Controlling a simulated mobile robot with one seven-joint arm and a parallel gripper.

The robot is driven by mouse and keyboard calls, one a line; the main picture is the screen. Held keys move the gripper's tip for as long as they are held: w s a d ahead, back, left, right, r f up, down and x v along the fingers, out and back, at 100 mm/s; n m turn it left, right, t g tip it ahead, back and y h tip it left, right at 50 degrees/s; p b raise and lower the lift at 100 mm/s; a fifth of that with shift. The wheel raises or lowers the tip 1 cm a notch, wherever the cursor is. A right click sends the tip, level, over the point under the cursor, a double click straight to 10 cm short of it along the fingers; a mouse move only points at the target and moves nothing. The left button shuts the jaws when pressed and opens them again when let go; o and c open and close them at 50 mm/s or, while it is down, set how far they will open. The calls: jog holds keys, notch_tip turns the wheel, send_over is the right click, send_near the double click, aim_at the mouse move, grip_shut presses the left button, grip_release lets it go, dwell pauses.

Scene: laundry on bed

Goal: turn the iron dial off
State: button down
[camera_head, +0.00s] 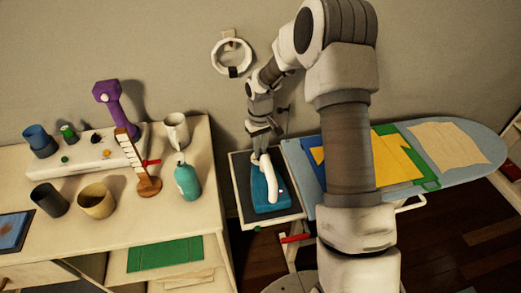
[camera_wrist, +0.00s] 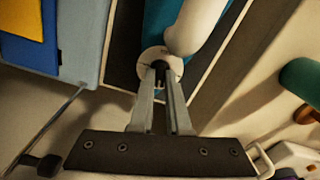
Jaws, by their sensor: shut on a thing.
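The iron (camera_head: 268,186) has a blue-teal body and a white handle and rests on a dark pad between the dresser and the ironing board. My gripper (camera_head: 257,155) reaches down to its back end. In the wrist view, my gripper (camera_wrist: 161,72) has its two fingers brought together on the round white dial (camera_wrist: 152,58) next to the white handle (camera_wrist: 195,25). The fingertips cover the middle of the dial, so its marking and setting are hidden.
The ironing board (camera_head: 480,135) with folded yellow, blue and green cloths stands right of the iron. The dresser (camera_head: 110,235) at left holds a teal bottle (camera_head: 187,181), mugs (camera_head: 176,130) and a purple thing (camera_head: 112,100). A white ring (camera_head: 231,57) hangs on the wall.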

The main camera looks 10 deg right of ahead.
jog(key=n, duration=0.4)
jog(key=shift+n, duration=0.4)
jog(key=n, duration=0.3)
jog(key=shift+n, duration=0.3)
jog(key=n+p, duration=0.1)
jog(key=n, duration=0.3)
jog(key=shift+r, duration=0.1)
jog(key=n+p, duration=0.1)
jog(key=n, duration=0.3)
jog(key=n+p, duration=0.2)
jog(key=n, duration=0.2)
jog(key=shift+n, duration=0.3)
jog(key=n+p, duration=0.1)
jog(key=n, duration=0.2)
jog(key=shift+n, duration=0.4)
jog(key=n+p, duration=0.2)
jog(key=n, duration=0.2)
jog(key=shift+n+p, duration=0.7)
jog(key=shift+n, duration=1.3)
